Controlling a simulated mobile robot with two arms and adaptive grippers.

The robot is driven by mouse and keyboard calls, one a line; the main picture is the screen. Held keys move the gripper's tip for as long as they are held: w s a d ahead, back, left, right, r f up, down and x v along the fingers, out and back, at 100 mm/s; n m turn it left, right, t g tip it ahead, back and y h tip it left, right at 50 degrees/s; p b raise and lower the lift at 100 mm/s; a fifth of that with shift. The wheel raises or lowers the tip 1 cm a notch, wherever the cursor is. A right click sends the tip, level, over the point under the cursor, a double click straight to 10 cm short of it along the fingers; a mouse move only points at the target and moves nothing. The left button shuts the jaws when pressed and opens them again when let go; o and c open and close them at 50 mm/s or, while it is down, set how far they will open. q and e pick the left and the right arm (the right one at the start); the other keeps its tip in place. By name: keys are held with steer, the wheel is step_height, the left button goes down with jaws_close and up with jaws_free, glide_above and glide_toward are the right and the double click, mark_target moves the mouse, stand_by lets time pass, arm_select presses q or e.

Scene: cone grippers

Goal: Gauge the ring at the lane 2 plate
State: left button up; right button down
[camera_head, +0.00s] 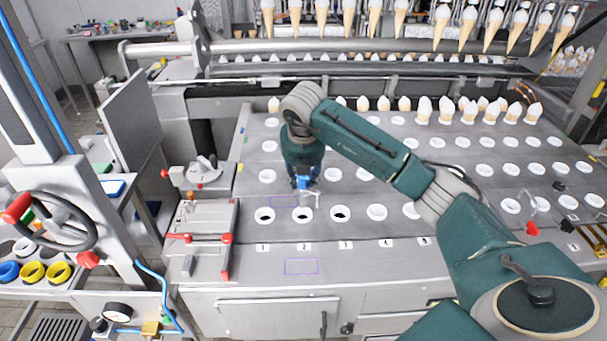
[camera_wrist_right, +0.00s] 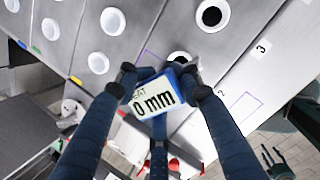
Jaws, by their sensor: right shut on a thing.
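My right gripper (camera_head: 303,178) is shut on a blue hand gauge (camera_head: 304,184) above the plate, just behind the lane 2 ring (camera_head: 293,216). In the right wrist view the gripper (camera_wrist_right: 160,80) grips the gauge's sides, and its white display (camera_wrist_right: 154,97) reads "0 mm", with the line above partly cut off. The lane 2 ring is white around a dark hole, behind the number 2 label (camera_head: 304,246). In the wrist view it is partly hidden by the gauge. I cannot tell whether the gauge touches it. My left gripper is out of view.
Rows of white rings (camera_head: 377,212) fill the plate (camera_head: 330,233). Filled cones (camera_head: 424,108) stand at the back right, and more hang above. A red-handled clamp fixture (camera_head: 205,238) is at the left. A purple outline (camera_head: 301,267) marks bare metal in front of lane 2.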

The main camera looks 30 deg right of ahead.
mark_target(304, 188)
steer(key=shift+f+b, duration=1)
steer(key=shift+f, duration=0.85)
steer(key=shift+f+b, duration=1.6)
steer(key=shift+f, duration=0.4)
steer(key=c, duration=1.1)
jaws_free()
steer(key=v, duration=1.2)
steer(key=shift+s+f, duration=0.1)
